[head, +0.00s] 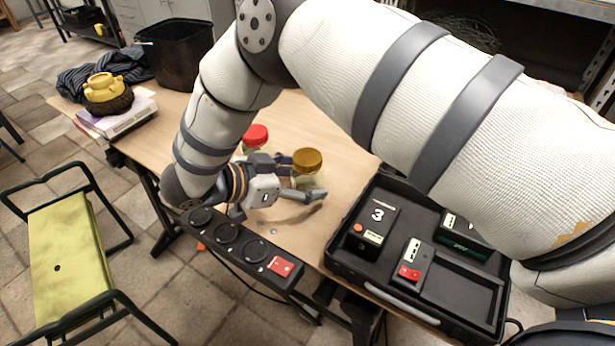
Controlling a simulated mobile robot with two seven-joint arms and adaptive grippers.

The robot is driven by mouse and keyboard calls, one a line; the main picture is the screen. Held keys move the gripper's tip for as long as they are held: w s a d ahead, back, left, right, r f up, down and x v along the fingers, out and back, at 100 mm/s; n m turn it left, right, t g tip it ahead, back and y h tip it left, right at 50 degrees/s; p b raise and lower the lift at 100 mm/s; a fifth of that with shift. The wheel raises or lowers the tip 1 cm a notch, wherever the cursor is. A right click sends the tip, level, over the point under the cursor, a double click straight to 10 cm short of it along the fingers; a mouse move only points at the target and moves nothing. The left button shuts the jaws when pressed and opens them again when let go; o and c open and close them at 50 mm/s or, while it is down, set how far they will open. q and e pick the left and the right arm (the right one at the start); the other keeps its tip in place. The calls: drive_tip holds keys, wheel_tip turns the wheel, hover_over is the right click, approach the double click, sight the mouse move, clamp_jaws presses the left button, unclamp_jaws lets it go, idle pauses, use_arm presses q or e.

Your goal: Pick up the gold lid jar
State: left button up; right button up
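The gold lid jar (307,172) stands upright on the wooden table, with a clear body under a gold-brown lid. My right gripper (300,178) reaches in from the left, low beside the jar. Its fingers are spread, one at the near side of the jar and the other toward its far left side. I cannot tell whether either finger touches the glass. A second jar with a red lid (256,136) stands behind the gripper, its body partly hidden by my arm. My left gripper is not in view.
A black power strip (228,233) runs along the table's front edge below the gripper. An open black tool case (350,262) lies to the right. A black bin (178,55), dark cloth, books and a yellow pot (103,86) occupy the left end. A yellow-topped stool (65,250) stands front left.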

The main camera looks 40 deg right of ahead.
sight(295, 168)
drive_tip(key=c, duration=1)
drive_tip(key=shift+r+p, duration=0.3)
drive_tip(key=shift+r, duration=1.25)
drive_tip(key=shift+c, duration=0.2)
drive_tip(key=s+a+r+p, duration=0.1)
drive_tip(key=s+a+r, duration=0.5)
drive_tip(key=a+r, duration=0.5)
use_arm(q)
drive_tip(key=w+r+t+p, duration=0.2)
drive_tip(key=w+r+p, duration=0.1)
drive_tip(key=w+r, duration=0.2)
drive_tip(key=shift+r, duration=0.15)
use_arm(e)
drive_tip(key=shift+s+d+f+n+t+y, duration=0.3)
drive_tip(key=shift+s+d+n+t+y, duration=0.2)
drive_tip(key=shift+n+t, duration=0.8)
drive_tip(key=shift+s+d+f+n+t+y, duration=0.3)
drive_tip(key=shift+s+d+n+t+y, duration=0.25)
drive_tip(key=shift+n+t, duration=0.75)
drive_tip(key=shift+s+d+f+n+t+y, duration=0.35)
drive_tip(key=shift+s+n+t, duration=0.3)
drive_tip(key=shift+n+t, duration=0.6)
